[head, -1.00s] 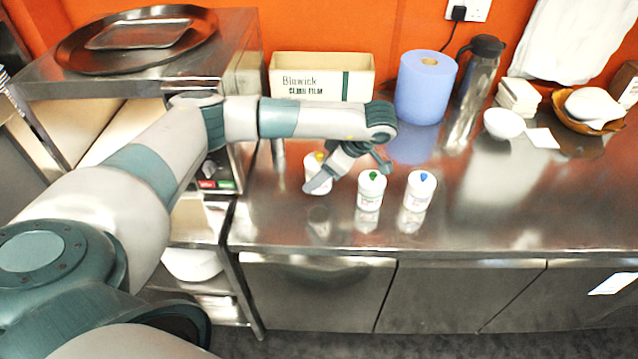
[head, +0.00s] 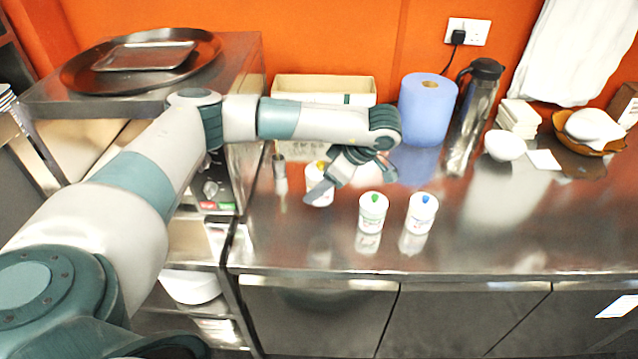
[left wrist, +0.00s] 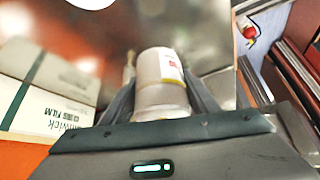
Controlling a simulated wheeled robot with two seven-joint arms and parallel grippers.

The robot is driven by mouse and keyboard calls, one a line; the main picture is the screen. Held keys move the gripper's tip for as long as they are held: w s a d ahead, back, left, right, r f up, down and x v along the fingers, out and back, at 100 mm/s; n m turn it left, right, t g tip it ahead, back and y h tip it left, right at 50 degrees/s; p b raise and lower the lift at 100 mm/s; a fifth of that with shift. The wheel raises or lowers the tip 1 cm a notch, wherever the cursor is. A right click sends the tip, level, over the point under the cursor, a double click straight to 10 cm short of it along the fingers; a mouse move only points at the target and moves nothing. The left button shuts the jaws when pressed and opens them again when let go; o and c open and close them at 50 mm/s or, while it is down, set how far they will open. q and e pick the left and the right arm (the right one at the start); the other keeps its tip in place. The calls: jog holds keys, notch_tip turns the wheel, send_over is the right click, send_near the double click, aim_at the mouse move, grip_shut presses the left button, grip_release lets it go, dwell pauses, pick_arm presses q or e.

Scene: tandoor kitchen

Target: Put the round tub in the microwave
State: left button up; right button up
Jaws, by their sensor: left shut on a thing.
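The round tub (head: 319,197) is white with a yellow top, on the left side of the steel counter in the head view. My left gripper (head: 342,184) is shut around it, hiding part of its side. In the left wrist view the white tub (left wrist: 160,75) stands between the two fingers. It looks slightly raised off the counter, but the gap is hard to judge. The steel unit (head: 243,130) at left, with red and green buttons low on its front, looks like the microwave; my left arm hides much of it. My right gripper is out of view.
A white tub with a green top (head: 372,212) and one with a blue top (head: 421,214) stand just right. Behind are a cling film box (head: 300,88), a blue paper roll (head: 427,110) and a steel flask (head: 474,115). The counter's front right is clear.

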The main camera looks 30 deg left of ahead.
pick_arm(q)
jog(key=shift+w+d+m+t, duration=0.2)
jog(key=shift+d+m+t, duration=0.3)
jog(key=shift+m, duration=0.3)
jog(key=s+d+r+m+t+h+b, duration=0.2)
jog(key=d+m+t+h, duration=0.1)
jog(key=d+m, duration=0.4)
jog(key=s+d+r+m+t+h+b, duration=0.2)
jog(key=d+m, duration=0.5)
jog(key=m, duration=0.4)
jog(key=shift+d+r+t+h, duration=0.2)
jog(key=shift+d+t+h, duration=0.2)
jog(key=shift+t+h, duration=0.4)
